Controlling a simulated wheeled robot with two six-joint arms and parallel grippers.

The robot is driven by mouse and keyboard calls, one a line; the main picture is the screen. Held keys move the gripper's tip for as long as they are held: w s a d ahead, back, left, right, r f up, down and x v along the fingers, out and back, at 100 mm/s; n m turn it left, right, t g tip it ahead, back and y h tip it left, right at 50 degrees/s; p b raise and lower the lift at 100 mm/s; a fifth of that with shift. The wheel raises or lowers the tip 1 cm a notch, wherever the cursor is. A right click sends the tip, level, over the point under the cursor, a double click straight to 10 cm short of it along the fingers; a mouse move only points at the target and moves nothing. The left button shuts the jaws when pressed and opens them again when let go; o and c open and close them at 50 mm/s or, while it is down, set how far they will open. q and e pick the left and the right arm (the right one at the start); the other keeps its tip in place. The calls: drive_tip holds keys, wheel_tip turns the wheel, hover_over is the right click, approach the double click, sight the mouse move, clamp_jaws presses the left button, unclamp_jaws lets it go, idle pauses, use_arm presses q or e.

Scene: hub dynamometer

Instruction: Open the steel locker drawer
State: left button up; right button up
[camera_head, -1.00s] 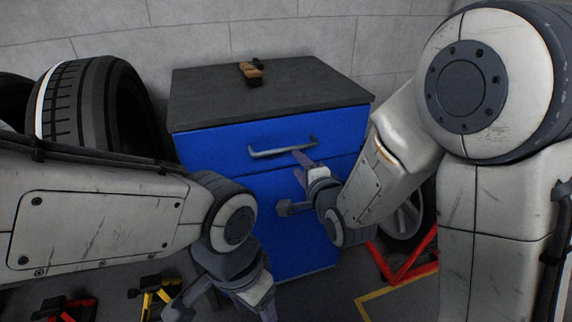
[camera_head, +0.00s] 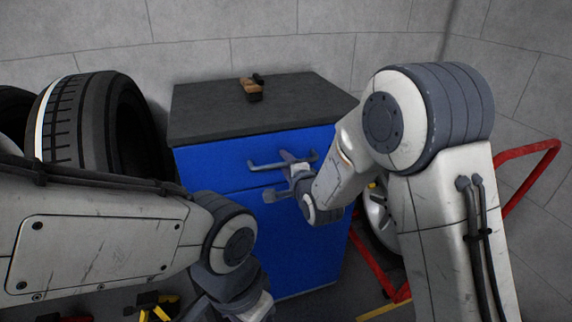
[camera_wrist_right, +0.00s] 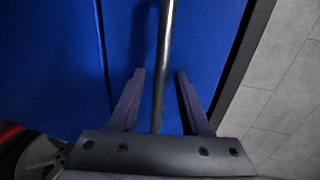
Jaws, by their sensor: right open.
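The steel locker (camera_head: 228,165) is blue with a dark grey top, and its upper drawer looks flush with the front. The drawer's grey bar handle (camera_head: 265,166) runs across the drawer front. My right gripper (camera_head: 279,176) is open at the handle's right part. In the right wrist view the handle bar (camera_wrist_right: 165,40) runs between the two spread fingers of the right gripper (camera_wrist_right: 159,74), with visible gaps on both sides. My left gripper (camera_head: 235,300) is low in front of the locker, cut off by the frame's bottom edge; its fingers cannot be made out.
A brown-handled brush-like item (camera_head: 251,88) lies on the locker top. Large tyres (camera_head: 85,120) stand at the left. A red metal frame (camera_head: 372,265) and a wheel (camera_head: 378,215) are at the right, partly behind my arm. A block wall (camera_head: 200,40) stands behind.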

clamp_jaws()
idle(1.4)
